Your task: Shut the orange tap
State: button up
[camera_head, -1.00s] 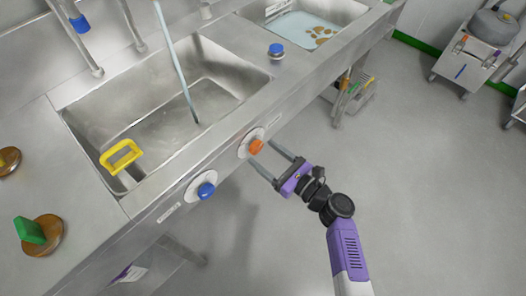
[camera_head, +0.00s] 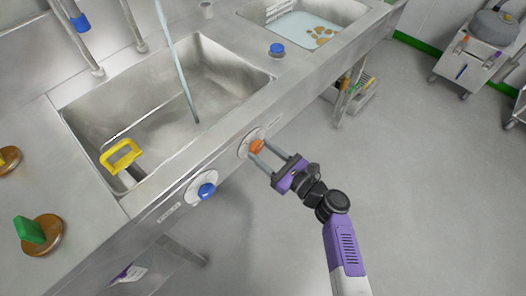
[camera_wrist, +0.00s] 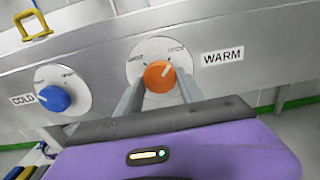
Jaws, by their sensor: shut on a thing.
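The orange tap (camera_head: 257,147) is a round knob on a pale dial plate on the sink unit's front panel. In the wrist view the orange tap (camera_wrist: 159,76) has a white pointer line tilted to the upper right, and a WARM label (camera_wrist: 222,57) sits to its right. My purple gripper (camera_head: 264,152) reaches the knob from the front. Its two grey fingers (camera_wrist: 160,92) lie one on each side of the knob and are shut on it. The fingers hide part of the dial's lower edge.
A blue knob (camera_head: 206,190) marked COLD (camera_wrist: 22,99) sits to the left on the same panel. A steel basin (camera_head: 160,110) with a yellow handle (camera_head: 120,156) lies behind the panel. Open floor (camera_head: 430,190) is to the right.

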jog(key=shift+f, duration=0.15)
jog(key=n+b, duration=0.3)
jog(key=shift+f+n+b, duration=0.15)
jog(key=shift+n+b, duration=0.2)
jog(key=shift+n, duration=0.05)
jog(key=n+b, duration=0.5)
jog(key=shift+d, duration=0.1)
jog(key=n+b, duration=0.6)
jog(key=shift+r+n+b, duration=0.2)
jog(key=shift+n+b, duration=0.75)
jog(key=shift+n, duration=0.45)
jog(key=shift+r, duration=0.1)
jog(key=o, duration=1.4)
jog(key=shift+w, duration=0.1)
